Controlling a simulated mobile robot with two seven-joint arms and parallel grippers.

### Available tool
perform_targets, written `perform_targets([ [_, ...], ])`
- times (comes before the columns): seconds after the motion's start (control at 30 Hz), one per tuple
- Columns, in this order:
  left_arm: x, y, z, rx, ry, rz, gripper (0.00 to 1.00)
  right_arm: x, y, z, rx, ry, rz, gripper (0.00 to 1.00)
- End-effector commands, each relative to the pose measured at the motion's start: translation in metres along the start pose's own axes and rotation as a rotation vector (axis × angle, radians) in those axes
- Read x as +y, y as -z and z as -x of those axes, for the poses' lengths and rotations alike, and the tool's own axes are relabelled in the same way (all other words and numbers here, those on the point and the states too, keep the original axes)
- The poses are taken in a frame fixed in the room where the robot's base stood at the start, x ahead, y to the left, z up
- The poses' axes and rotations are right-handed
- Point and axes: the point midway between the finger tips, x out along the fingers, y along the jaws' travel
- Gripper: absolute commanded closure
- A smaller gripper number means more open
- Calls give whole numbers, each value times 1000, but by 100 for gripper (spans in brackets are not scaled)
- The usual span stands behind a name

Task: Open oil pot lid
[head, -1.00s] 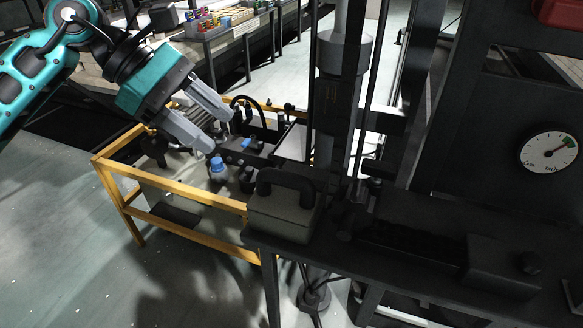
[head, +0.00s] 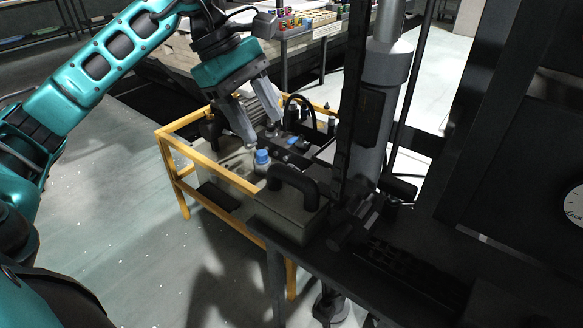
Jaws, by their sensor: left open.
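A small blue cap (head: 262,157) tops a pale fitting on the unit inside the yellow frame. It looks like the oil pot lid, though I cannot be sure. My left gripper (head: 264,128) points down over this unit, its two grey fingers spread apart with nothing visible between them. The nearer fingertip is just above and left of the blue cap in the picture. I cannot tell whether it touches. My right gripper is not in view.
A yellow rail frame (head: 215,169) surrounds the unit. A dark box with a thick handle (head: 292,215) stands on a bench close in front. A tall grey column (head: 384,100) rises to the right. Black hoses (head: 299,98) curve behind the gripper. Open floor lies left.

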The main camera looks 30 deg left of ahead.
Motion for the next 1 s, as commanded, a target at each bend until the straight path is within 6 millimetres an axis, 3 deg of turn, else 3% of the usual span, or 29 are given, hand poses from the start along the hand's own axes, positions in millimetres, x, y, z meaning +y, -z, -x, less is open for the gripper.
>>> perform_targets([
  [0.3, -1, 0, -69, -3, 4, -1, 45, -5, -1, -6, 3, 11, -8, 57],
  [0.5, 0, -1, -97, -3, 1, -1, 45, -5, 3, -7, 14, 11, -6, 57],
  [0.93, 0, 0, -108, -2, 0, 0, 45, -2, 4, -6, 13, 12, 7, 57],
  [1.0, 0, 0, -108, -2, 0, 0, 50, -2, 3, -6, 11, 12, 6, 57],
])
